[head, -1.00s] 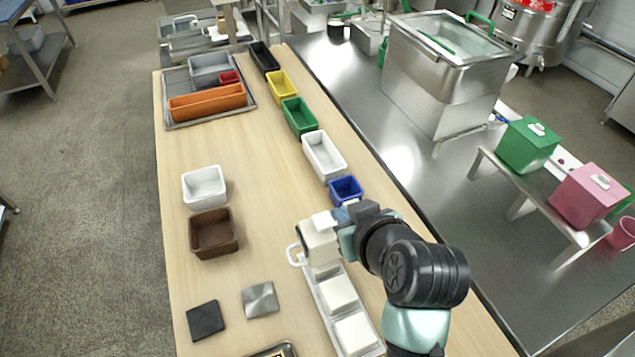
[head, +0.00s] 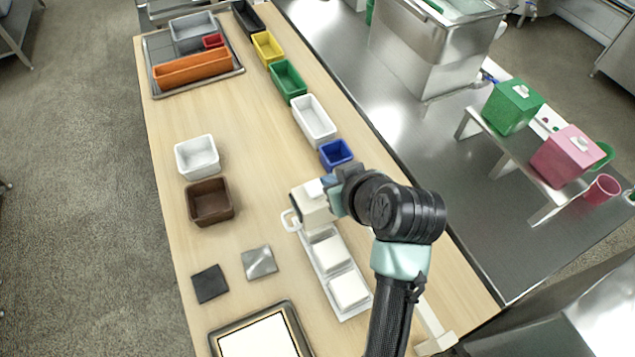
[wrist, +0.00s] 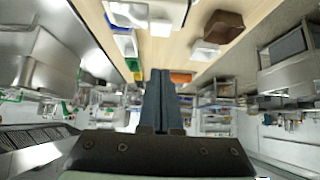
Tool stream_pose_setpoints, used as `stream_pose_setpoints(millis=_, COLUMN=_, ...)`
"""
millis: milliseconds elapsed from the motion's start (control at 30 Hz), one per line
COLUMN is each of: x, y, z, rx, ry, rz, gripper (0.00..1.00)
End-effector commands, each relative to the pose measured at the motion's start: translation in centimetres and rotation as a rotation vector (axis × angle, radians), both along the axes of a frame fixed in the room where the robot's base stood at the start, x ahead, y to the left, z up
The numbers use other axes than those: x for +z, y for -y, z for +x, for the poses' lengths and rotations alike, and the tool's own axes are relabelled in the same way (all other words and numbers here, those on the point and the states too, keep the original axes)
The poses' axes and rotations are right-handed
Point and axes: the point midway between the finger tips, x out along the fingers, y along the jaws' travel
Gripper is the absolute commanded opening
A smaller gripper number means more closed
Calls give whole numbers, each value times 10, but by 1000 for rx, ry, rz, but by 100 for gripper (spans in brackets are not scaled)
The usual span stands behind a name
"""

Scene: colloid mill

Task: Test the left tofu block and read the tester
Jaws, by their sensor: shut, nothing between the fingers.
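A long white tray (head: 322,276) lies on the wooden table and holds two white tofu blocks (head: 330,253) (head: 349,289) in view. A cream boxy device with a white ring handle (head: 312,209), which looks like the tester, stands at the tray's far end. It hides whatever is beneath it, and no reading is legible. My gripper (head: 328,181) is right by the device's top in the head view; whether they touch is unclear. In the wrist view, my gripper's dark fingers (wrist: 162,98) are shut together with nothing between them.
A blue bin (head: 336,154) and a white bin (head: 314,119) stand just beyond. A brown bin (head: 210,202), a black square (head: 210,283) and a metal square (head: 259,262) lie left. A framed white panel (head: 262,336) is at the front. The table's middle is clear.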

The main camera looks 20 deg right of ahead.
Motion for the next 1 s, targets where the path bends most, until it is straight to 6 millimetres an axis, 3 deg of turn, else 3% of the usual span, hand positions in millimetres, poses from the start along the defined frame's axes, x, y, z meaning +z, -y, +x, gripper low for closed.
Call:
stream_pose_setpoints(millis=467, x=-56, y=-3, z=58, rx=1, ry=-2, rz=0, gripper=0)
stream_pose_setpoints(millis=700, x=-89, y=-2, z=56, rx=-1, ry=-3, rz=-1, gripper=0)
stream_pose_setpoints(millis=1000, x=-97, y=-2, z=56, rx=-1, ry=0, rz=-1, gripper=0)
